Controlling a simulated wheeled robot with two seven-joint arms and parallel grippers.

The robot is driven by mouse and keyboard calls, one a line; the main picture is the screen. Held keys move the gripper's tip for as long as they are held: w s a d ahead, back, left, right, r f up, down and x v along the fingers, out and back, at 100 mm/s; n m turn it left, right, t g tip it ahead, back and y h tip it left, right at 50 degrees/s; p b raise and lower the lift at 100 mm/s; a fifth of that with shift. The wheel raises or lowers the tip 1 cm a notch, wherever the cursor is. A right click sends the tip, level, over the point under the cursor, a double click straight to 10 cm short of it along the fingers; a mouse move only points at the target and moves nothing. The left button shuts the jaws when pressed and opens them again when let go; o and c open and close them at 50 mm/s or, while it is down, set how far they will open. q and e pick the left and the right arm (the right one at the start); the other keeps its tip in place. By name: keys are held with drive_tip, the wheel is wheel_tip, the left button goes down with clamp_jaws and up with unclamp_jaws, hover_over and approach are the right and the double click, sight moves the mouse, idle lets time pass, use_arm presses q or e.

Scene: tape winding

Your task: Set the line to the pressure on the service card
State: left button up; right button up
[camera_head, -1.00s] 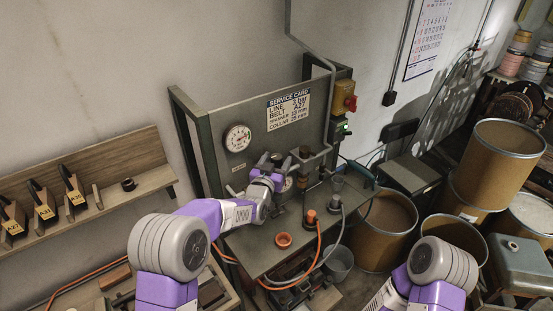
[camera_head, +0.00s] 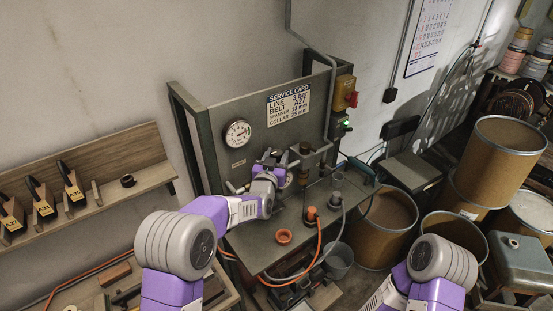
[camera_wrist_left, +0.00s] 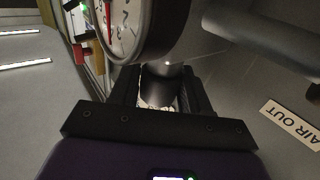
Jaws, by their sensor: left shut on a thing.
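The service card (camera_head: 288,104) is on the grey panel; its LINE row seems to read 3 bar. A round white dial gauge (camera_head: 237,134) sits left of it; its reading is too small to tell. My left gripper (camera_head: 276,162) is at the panel's piping, below the card. In the left wrist view, my left gripper (camera_wrist_left: 160,92) is shut on a dark round knob (camera_wrist_left: 160,82). A gauge with a red needle (camera_wrist_left: 124,24) is close above it, partly cut off. My right gripper is out of view; only its arm shows at lower right.
An AIR OUT label (camera_wrist_left: 291,124) is right of the gripper. The bench (camera_head: 262,255) carries an orange ring (camera_head: 283,236) and hose fittings (camera_head: 311,215). A wooden shelf (camera_head: 105,195) is at left. Fibre drums (camera_head: 495,165) stand at right.

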use_arm(q)
drive_tip(key=shift+d+n+y+b, duration=0.15)
drive_tip(key=shift+n+y+b, duration=0.15)
drive_tip(key=shift+n+y, duration=0.35)
drive_tip(key=shift+y, duration=0.55)
drive_tip(key=shift+r+n+y+p, duration=0.15)
drive_tip(key=shift+n+y+p, duration=0.6)
drive_tip(key=shift+n+y, duration=0.8)
drive_tip(key=shift+m+y, duration=0.25)
drive_tip(key=shift+m, duration=0.05)
drive_tip(key=o, duration=0.9)
drive_tip(key=shift+w, duration=0.1)
drive_tip(key=shift+o, duration=0.2)
drive_tip(key=s+b, duration=0.1)
drive_tip(key=s, duration=0.6)
drive_tip(key=shift+s+d+b, duration=0.3)
drive_tip(key=shift+d+b, duration=0.05)
drive_tip(key=shift+d, duration=0.05)
